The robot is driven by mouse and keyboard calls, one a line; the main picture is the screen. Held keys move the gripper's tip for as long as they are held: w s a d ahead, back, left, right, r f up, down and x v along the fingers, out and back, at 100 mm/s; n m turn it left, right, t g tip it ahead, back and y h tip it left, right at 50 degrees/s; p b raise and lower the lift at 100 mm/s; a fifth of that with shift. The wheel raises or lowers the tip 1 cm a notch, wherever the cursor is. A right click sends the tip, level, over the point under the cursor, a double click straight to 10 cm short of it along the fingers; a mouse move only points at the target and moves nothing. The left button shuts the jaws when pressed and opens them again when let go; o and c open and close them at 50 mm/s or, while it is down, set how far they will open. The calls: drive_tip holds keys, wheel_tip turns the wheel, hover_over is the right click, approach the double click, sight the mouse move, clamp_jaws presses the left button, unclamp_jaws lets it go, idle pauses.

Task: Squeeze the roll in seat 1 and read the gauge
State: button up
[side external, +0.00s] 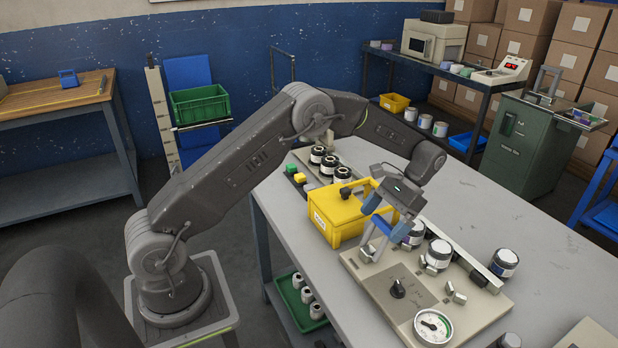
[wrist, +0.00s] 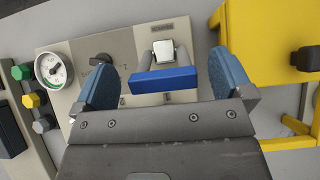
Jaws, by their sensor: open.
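My gripper (side external: 373,244) is above the left part of a beige panel (side external: 365,272), with its jaws pointing down. In the wrist view my gripper (wrist: 163,50) shows two blue fingers spread wide apart. Between them are a pale block in a grey holder (wrist: 163,51) and a blue bar (wrist: 163,80); I cannot tell if they touch the fingers. A white-and-black roll (side external: 438,254) is on the panel, right of the gripper. The round gauge (side external: 433,326) is at the panel's front and also in the wrist view (wrist: 53,68); its reading is too small.
A black knob (side external: 397,289) stands on the panel. A yellow bin (side external: 338,214) is close behind and left of the gripper. Another roll (side external: 504,262) is right of the panel. Several dark rolls (side external: 328,165) stand at the back.

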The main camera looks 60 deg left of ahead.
drive_tip(key=s+t, duration=0.7)
drive_tip(key=t, duration=0.1)
wheel_tip(320, 180, up, 13)
drive_tip(key=s+d+r+t, duration=0.1)
drive_tip(key=s+r+t, duration=0.1)
drive_tip(key=s, duration=0.5)
drive_tip(key=s+d+r+t, duration=0.1)
drive_tip(key=s+r+t, duration=0.1)
drive_tip(key=s+r, duration=0.2)
drive_tip(key=shift+s+d+r, duration=0.15)
drive_tip(key=shift+s+d, duration=0.2)
drive_tip(key=shift+s, duration=1.2)
drive_tip(key=shift+t, duration=0.7)
drive_tip(key=s, duration=0.4)
drive_tip(key=shift+d+f, duration=0.25)
drive_tip(key=shift+f, duration=0.15)
